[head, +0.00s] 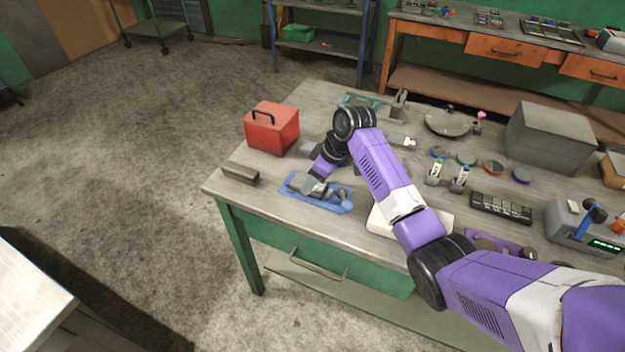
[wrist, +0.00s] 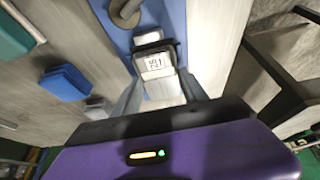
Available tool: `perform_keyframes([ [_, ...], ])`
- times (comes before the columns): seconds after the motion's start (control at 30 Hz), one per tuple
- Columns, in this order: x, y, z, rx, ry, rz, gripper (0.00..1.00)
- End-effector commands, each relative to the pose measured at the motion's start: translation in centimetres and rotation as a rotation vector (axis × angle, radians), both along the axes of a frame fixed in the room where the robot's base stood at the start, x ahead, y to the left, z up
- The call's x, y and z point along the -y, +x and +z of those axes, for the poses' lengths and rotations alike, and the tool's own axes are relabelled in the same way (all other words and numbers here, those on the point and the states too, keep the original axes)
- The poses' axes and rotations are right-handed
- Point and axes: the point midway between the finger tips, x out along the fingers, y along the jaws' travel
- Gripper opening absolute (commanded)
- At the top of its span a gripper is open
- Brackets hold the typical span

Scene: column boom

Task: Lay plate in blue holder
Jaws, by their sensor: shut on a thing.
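A blue holder (head: 327,206), a flat tray, lies near the front edge of the workbench; part of it shows in the wrist view (wrist: 172,22). My gripper (head: 314,184) is low over the left part of the holder. In the wrist view my gripper (wrist: 160,88) has its fingers either side of a small pale grey plate (wrist: 156,64) with a dark-marked label, and is shut on it. The plate is over or at the holder; I cannot tell whether it touches the bottom. A grey rounded piece (head: 341,196) is at the holder's right end.
A red toolbox (head: 272,130) stands behind the holder. A dark block (head: 241,174) lies to its left, near the edge. A white board (head: 380,221) lies to the right, partly under my arm. A large grey box (head: 550,137) stands farther right.

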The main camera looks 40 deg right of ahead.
Motion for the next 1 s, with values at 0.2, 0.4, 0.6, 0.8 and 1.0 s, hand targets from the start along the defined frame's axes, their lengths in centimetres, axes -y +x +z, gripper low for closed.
perform_keyframes([
  [0.2, 0.05, 0.09, -0.37, 0.005, -0.002, 0.0, 0.0],
  [0.4, 0.03, 0.09, -0.55, 0.004, -0.001, 0.0, 0.0],
  [0.6, -0.02, 0.0, -0.73, 0.001, 0.0, 0.0, 0.72],
  [0.8, -0.02, 0.01, -0.72, 0.001, 0.0, 0.0, 0.72],
  [1.0, 0.12, -0.18, 0.13, 0.003, 0.0, 0.0, 0.72],
])
